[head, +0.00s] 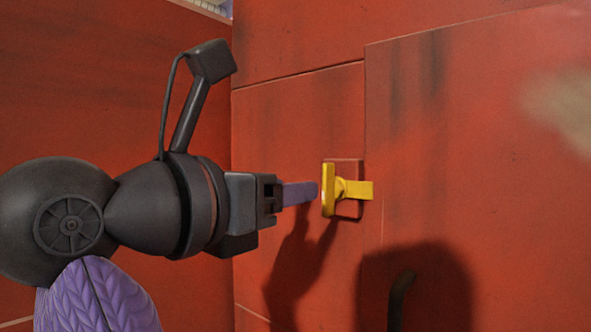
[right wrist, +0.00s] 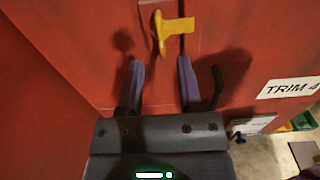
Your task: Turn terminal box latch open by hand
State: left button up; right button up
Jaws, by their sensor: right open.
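The yellow latch (head: 329,192) sits on a small red plate (head: 348,168) at the seam of a red panel, the terminal box's front as far as I can tell. It has an upright grip and a flat tongue pointing right across the seam. In the right wrist view the latch (right wrist: 161,32) lies just beyond the fingertips, roughly between their lines. My right gripper (head: 316,192) comes in from the left, its purple finger close to the latch's grip. In the right wrist view the gripper (right wrist: 160,65) has its two fingers spread, with nothing between them. My left gripper is not in view.
Red walls surround the latch, with an inner corner on the left. A dark curved handle (head: 400,298) shows below right of the latch. In the right wrist view a white "TRIM 4" label (right wrist: 290,87) is at right, with green bins (right wrist: 304,121) and pale floor below.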

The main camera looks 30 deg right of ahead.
aim_at(324, 186)
jog(key=p+x, duration=0.1)
jog(key=x, duration=0.5)
jog(key=shift+w+d+p, duration=0.1)
jog(key=shift+d+p, duration=0.2)
jog(key=shift+d, duration=0.05)
grip_shut()
